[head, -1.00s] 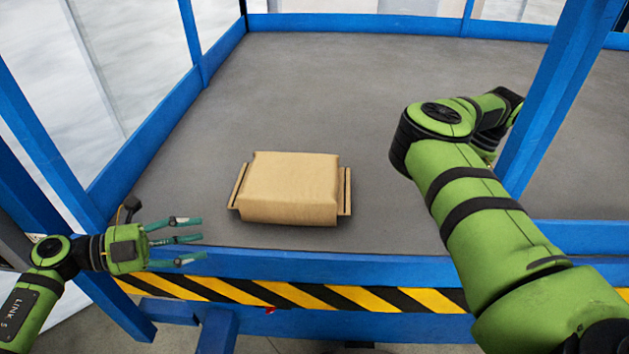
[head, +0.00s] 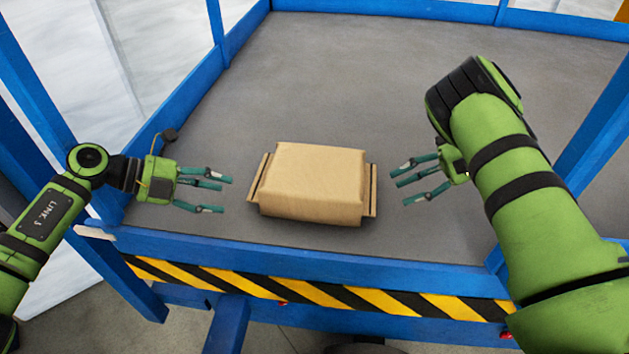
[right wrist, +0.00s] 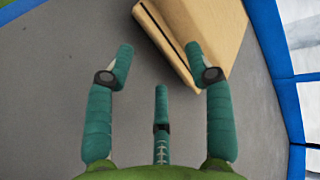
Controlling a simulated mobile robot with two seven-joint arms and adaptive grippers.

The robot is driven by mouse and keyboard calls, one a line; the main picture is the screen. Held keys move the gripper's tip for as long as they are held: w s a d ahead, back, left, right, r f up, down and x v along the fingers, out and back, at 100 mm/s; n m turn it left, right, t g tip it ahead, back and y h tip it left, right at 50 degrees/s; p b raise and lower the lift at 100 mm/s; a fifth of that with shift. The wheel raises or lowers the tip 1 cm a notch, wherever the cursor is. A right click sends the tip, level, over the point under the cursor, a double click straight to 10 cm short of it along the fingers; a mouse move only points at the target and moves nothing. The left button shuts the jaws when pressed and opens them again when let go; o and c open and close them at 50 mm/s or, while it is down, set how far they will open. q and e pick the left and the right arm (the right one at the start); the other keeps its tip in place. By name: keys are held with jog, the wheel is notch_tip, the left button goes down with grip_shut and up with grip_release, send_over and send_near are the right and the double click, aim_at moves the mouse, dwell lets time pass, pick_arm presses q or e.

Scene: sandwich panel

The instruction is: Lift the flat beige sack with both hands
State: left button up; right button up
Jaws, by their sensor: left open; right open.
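The flat beige sack (head: 312,183) lies on the grey platform, with a narrow flap or board edge along its left and right sides. My left gripper (head: 222,192) is open, with its fingers pointing right at the sack's left side, a short gap away. My right gripper (head: 403,182) is open, with its fingers pointing left at the sack's right side, also a short gap away. In the right wrist view the sack (right wrist: 208,28) shows at the top, beyond the spread fingers of my right gripper (right wrist: 160,75). Nothing is between the fingers of either gripper.
The grey platform (head: 400,75) is clear around and behind the sack. Blue rails (head: 190,105) frame it, with a blue front edge (head: 300,268) above a yellow and black striped band (head: 365,298). A blue post (head: 600,130) stands at the right.

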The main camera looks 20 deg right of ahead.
aim_at(248, 197)
pick_arm(q)
jog(key=x, duration=0.5)
jog(key=shift+d, duration=0.15)
pick_arm(e)
jog(key=x, duration=0.4)
jog(key=shift+w+a+f, duration=0.15)
jog(key=shift+a+f, duration=0.1)
jog(key=shift+f, duration=0.1)
pick_arm(q)
jog(key=shift+d+f, duration=0.25)
jog(key=shift+d, duration=0.1)
pick_arm(e)
jog(key=shift+a+f, duration=0.2)
jog(key=shift+a, duration=0.35)
pick_arm(q)
jog(key=shift+d, duration=0.1)
pick_arm(e)
jog(key=shift+w, duration=0.1)
jog(key=shift+d+f, duration=0.1)
pick_arm(q)
jog(key=c, duration=1.1)
pick_arm(e)
jog(key=c, duration=1.1)
pick_arm(q)
jog(key=shift+f, duration=0.1)
jog(key=shift+s, duration=0.1)
